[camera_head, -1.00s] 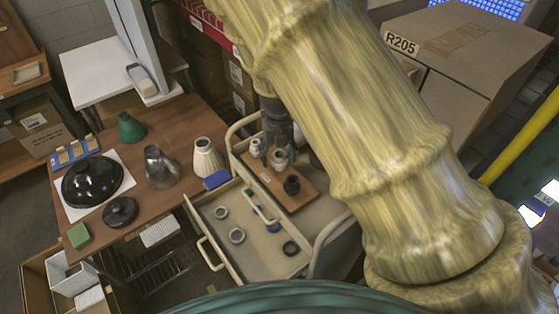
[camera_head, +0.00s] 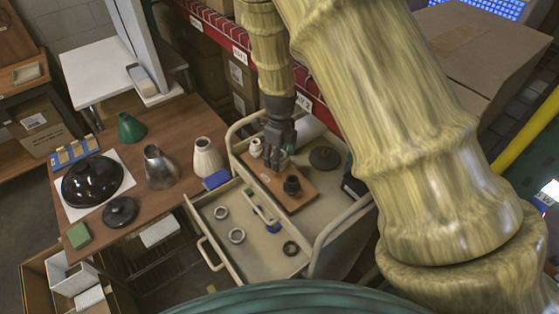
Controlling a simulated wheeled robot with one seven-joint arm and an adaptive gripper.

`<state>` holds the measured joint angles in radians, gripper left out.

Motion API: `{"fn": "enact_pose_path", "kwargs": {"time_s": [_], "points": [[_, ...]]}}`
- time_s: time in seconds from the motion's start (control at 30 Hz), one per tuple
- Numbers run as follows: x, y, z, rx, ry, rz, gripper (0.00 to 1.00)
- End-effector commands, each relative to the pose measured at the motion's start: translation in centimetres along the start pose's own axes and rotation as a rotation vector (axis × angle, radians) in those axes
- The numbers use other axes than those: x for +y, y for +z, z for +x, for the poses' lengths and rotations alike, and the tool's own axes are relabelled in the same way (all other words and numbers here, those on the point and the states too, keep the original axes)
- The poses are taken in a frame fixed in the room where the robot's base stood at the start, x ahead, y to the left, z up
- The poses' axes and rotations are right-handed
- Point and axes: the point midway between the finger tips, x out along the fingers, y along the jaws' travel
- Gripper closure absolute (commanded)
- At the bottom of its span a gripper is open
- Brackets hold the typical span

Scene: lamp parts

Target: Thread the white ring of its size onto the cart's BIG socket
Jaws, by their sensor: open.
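The cart (camera_head: 330,222) has a brown board (camera_head: 297,203) on its top. A small white socket (camera_head: 256,147) stands at the board's back left and a black socket (camera_head: 291,186) at its front. My gripper (camera_head: 280,160) points down between them, open, over or at a white socket that it mostly hides. I cannot tell whether they touch, or which socket is the BIG one. In the cart's open drawer (camera_head: 208,243) lie a smaller pale ring (camera_head: 221,212) and a larger pale ring (camera_head: 237,235), flat and apart. A dark ring (camera_head: 290,248) lies to their right.
A dark disc (camera_head: 324,158) lies on the cart top right of the board. A blue item (camera_head: 272,227) is in the drawer. The brown table (camera_head: 184,130) at left holds a white vase-like part (camera_head: 207,157), a metal shade (camera_head: 160,167) and a black dome (camera_head: 92,181).

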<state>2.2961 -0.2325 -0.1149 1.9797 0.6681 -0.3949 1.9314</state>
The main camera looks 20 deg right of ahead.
Motion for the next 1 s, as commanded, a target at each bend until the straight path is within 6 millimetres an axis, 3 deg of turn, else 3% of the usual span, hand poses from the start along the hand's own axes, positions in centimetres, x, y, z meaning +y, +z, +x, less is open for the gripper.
{"fn": "enact_pose_path", "kwargs": {"time_s": [0.13, 0.43, 0.57, 1.0], "points": [[0.01, -0.01, 0.01, 0.0, 0.0, 0.002, 0.34], [0.05, -0.02, 0.04, 0.001, 0.001, 0.004, 0.86], [0.11, -0.04, 0.1, 0.003, 0.001, 0.06, 0.86], [0.28, -0.06, 0.29, 0.004, 0.003, 0.575, 0.87]]}}
